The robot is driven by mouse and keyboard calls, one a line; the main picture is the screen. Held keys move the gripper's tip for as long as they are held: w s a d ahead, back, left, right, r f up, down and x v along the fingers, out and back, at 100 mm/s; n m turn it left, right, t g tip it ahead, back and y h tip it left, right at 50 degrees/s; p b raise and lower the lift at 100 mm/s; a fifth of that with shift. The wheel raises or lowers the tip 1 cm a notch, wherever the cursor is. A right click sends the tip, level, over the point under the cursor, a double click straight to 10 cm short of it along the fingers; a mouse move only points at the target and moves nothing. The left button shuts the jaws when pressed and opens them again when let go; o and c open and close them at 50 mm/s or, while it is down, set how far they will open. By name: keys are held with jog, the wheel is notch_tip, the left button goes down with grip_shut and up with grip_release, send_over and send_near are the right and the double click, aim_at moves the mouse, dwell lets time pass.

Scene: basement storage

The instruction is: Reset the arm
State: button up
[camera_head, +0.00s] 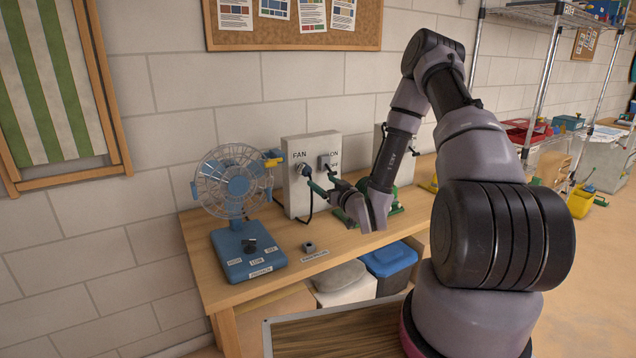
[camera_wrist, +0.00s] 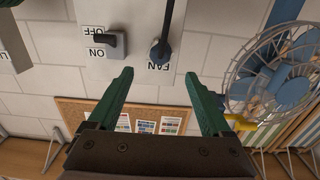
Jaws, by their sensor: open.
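My gripper (camera_head: 318,180) is open and empty, its green fingers in front of the white switch box (camera_head: 318,150). In the wrist view, which shows the scene upside down, the open gripper (camera_wrist: 165,98) points toward the box (camera_wrist: 130,58). The box carries a plug in the socket labelled FAN (camera_wrist: 160,52) and a switch labelled ON and OFF (camera_wrist: 112,40). The fingers appear near the plug; I cannot tell whether they touch anything. My arm reaches from the right over the table.
A blue desk fan (camera_head: 238,205) stands left on the wooden table (camera_head: 205,272). A small grey object (camera_head: 309,247) lies on the table front. A corkboard (camera_head: 290,38) hangs above. Bins (camera_head: 388,260) stand under the table. Shelving and a yellow container (camera_head: 581,203) are at right.

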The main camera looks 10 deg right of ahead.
jog(key=w+d+r+m+g+h, duration=0.1)
jog(key=w+d+r+g+h, duration=0.2)
jog(key=r, duration=0.8)
jog(key=s+d+r+m+g+h, duration=0.2)
jog(key=s+d+r, duration=0.1)
jog(key=s+r, duration=0.55)
jog(key=s+a+r+m+g, duration=0.1)
jog(key=s+r, duration=0.3)
jog(key=s, duration=0.5)
jog(key=s+a+r+m+g+y, duration=0.1)
jog(key=s+r, duration=0.3)
jog(key=s, duration=0.5)
jog(key=s+r+m+g, duration=0.2)
jog(key=s+r+g, duration=0.1)
jog(key=s, duration=0.6)
jog(key=shift+a+r+m+y, duration=0.3)
jog(key=shift+a+r+m, duration=0.1)
jog(key=shift+r, duration=0.2)
